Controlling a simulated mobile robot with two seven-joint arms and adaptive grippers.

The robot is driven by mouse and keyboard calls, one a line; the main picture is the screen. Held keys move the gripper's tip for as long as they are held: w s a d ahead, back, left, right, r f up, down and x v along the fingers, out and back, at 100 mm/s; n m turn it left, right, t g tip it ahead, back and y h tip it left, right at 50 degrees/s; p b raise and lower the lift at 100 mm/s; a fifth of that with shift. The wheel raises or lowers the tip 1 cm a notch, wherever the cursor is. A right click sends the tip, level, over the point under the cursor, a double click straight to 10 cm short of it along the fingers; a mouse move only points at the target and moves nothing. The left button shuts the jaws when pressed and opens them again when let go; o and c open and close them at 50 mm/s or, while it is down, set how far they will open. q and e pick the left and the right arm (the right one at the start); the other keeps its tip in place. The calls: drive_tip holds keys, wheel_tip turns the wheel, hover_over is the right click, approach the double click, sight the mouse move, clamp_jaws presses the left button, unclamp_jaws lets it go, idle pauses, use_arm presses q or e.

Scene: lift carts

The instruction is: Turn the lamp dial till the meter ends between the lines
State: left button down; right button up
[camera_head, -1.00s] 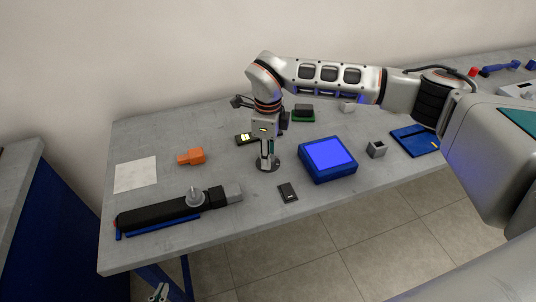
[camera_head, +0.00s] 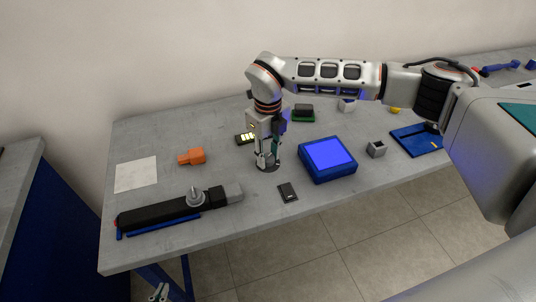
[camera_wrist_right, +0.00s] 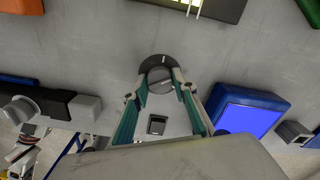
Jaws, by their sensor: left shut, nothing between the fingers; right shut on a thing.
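The lamp dial is a round grey knob (camera_wrist_right: 160,79) on a dark disc base (camera_head: 271,168) that stands on the table. A white mark shows on the disc's far side in the right wrist view. My right gripper (camera_head: 267,163) points straight down and is shut on the knob, one finger on each side. The meter is a dark box (camera_head: 240,140) just behind the dial, with several lit yellow bars. In the right wrist view the meter (camera_wrist_right: 223,9) is cut off by the top edge, with two pale lines showing. My left gripper (camera_head: 158,292) is shut and empty, low beyond the table's front edge.
A blue box with a lit screen (camera_head: 345,173) stands right of the dial. A small dark switch plate (camera_head: 288,192) lies in front. A black bar-shaped device (camera_head: 160,213), an orange block (camera_head: 191,156) and a white sheet (camera_head: 135,174) are at left.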

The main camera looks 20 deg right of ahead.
sight(268, 157)
drive_tip(key=shift+m, duration=0.4)
drive_tip(key=o, duration=1.1)
drive_tip(key=shift+r, duration=0.2)
wheel_tip(268, 157, up, 12)
drive_tip(key=shift+f, duration=0.2)
